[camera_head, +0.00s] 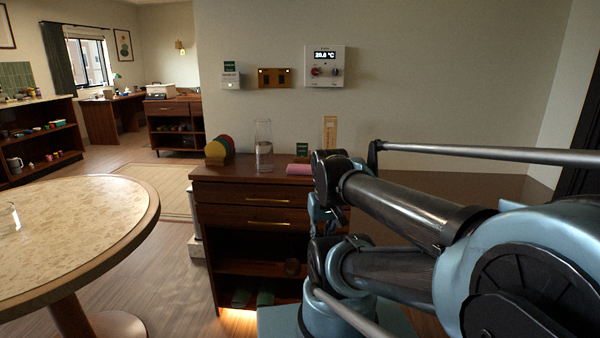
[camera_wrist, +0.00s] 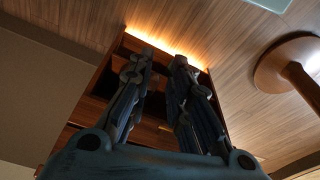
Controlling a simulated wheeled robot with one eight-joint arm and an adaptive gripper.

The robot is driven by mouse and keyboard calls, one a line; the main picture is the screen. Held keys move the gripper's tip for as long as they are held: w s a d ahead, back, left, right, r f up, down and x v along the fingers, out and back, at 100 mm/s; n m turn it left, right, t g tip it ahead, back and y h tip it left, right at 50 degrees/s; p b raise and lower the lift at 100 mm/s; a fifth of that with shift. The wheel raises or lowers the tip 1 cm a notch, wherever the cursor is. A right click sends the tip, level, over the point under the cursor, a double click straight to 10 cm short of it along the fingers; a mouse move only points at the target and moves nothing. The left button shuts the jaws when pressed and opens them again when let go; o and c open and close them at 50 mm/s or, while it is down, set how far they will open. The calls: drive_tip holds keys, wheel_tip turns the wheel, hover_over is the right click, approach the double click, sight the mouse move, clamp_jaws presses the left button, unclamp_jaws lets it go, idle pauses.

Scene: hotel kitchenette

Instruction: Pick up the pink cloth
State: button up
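In the head view my arm covers the cabinet's right side, and the gripper is partly hidden near the cabinet front, below and to the right of the cloth.
A glass cylinder (camera_head: 264,146) stands left of the cloth, with coloured discs (camera_head: 218,151) in a holder further left. A small green box (camera_head: 302,149) is behind the cloth. A round table (camera_head: 80,225) stands at left; floor (camera_head: 170,270) between is clear.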

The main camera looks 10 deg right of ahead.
drive_tip(key=o, duration=0.9)
drive_tip(key=r, duration=0.1)
drive_tip(key=w+r+m, duration=0.1)
drive_tip(key=r, duration=0.1)
drive_tip(key=shift+w+a, duration=0.3)
drive_tip(key=shift+w, duration=0.1)
drive_tip(key=shift+o, duration=0.3)
drive_tip(key=w+r+m, duration=0.1)
drive_tip(key=w+r, duration=0.1)
drive_tip(key=w+r+m, duration=0.1)
drive_tip(key=r+m, duration=0.1)
drive_tip(key=shift+w+r+y, duration=0.15)
drive_tip(key=shift+w+y, duration=0.2)
drive_tip(key=shift+y, duration=0.05)
wheel_tip(320, 180, up, 18)
drive_tip(key=m+g+y, duration=0.1)
drive_tip(key=m+y, duration=0.2)
drive_tip(key=m, duration=1.4)
hover_over(301, 166)
drive_tip(key=s+d, duration=0.2)
drive_tip(key=d, duration=0.5)
drive_tip(key=x, duration=1.7)
drive_tip(key=shift+w+a, duration=0.25)
drive_tip(key=shift+a, duration=0.2)
